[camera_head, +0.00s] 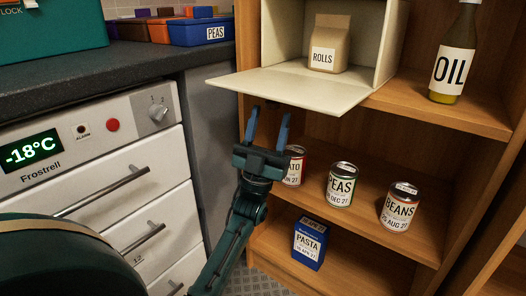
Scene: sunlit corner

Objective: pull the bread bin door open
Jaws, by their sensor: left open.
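The cream bread bin (385,45) stands on the upper shelf of the wooden unit. Its door (290,91) is folded down, lies about level and juts out past the shelf's front edge. A brown paper bag labelled ROLLS (328,45) stands inside the bin. My left gripper (269,112) is just below the door's front left part in the picture, its two blue fingers pointing up, apart and empty. I cannot tell if a fingertip touches the door. My right gripper is not in view.
A bottle of oil (455,55) stands right of the bin. On the shelf below are a tomato can (295,167), partly behind my gripper, a peas can (341,185) and a beans can (399,207). A blue pasta box (309,243) stands lowest. A freezer (100,150) is at left.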

